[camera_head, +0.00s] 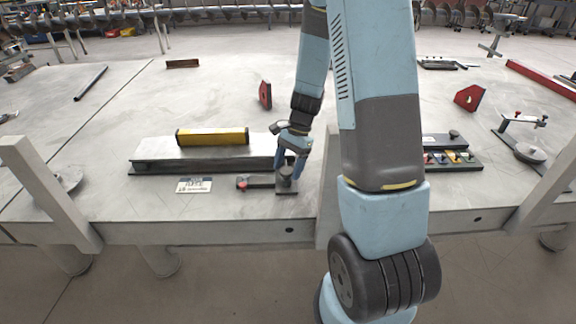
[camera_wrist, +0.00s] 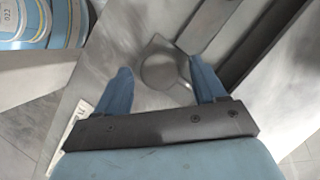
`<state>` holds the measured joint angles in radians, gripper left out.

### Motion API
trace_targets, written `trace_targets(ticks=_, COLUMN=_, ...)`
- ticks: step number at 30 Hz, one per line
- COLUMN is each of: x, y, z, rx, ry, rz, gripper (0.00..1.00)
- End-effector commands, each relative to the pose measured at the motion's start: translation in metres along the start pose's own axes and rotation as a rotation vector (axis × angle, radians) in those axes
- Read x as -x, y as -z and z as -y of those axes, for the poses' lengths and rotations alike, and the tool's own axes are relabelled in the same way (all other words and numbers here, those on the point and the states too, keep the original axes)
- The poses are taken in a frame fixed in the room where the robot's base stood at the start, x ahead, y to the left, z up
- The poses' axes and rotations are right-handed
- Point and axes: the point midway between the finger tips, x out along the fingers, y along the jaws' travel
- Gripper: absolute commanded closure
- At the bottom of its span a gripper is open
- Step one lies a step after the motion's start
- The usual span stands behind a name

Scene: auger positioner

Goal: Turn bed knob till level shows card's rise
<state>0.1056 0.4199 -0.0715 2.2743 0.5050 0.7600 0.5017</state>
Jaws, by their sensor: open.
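The bed (camera_head: 150,155) is a long grey metal block on a dark base, left of centre in the head view. A yellow and black level (camera_head: 212,137) lies on top of it. A small white card (camera_head: 194,185) with dark print lies on the table in front of the bed. The dark round knob (camera_head: 286,178) stands at the front right of the bed. My gripper (camera_head: 289,160) points down over it with its fingers apart. In the wrist view the knob (camera_wrist: 165,72) sits between the two blue fingertips of my gripper (camera_wrist: 165,80). The level's bubble and the card's print are too small to read.
A small dark part with a red end (camera_head: 243,183) lies left of the knob. A tray of coloured pieces (camera_head: 452,160) is to the right. A red block (camera_head: 469,97) and a dial stand (camera_head: 528,152) are farther right. The table behind the bed is mostly clear.

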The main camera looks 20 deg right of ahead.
Motion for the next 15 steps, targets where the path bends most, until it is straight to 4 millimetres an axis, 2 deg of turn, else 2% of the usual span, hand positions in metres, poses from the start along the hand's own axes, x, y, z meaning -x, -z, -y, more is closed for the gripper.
trace_targets(ticks=2, x=0.0002, y=0.0001, z=0.0000, rx=0.000, ry=0.000, rz=0.000, gripper=0.32)
trace_targets(ticks=15, x=0.0005, y=0.0005, z=0.0000, rx=-0.001, ry=0.001, rz=0.000, gripper=0.74)
